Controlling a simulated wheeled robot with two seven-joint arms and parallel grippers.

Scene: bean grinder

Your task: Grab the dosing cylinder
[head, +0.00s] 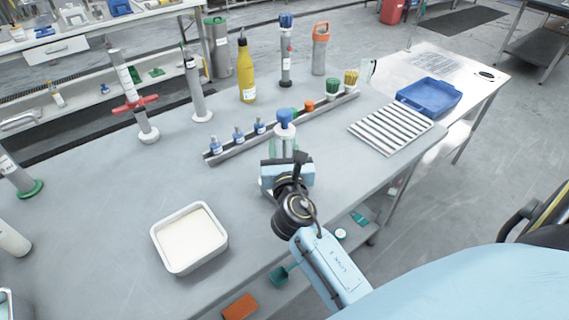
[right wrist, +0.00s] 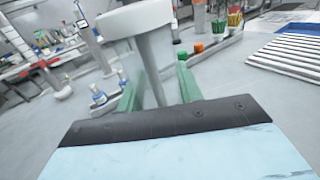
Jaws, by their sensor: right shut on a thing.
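My left gripper is not in view.
A narrow rack (head: 225,153) with small bottles runs just behind the gripper. A white tray (head: 190,238) stands front left. A yellow bottle (head: 246,72) and tall cylinders (head: 197,92) stand farther back. A striped panel (head: 391,130) lies right.

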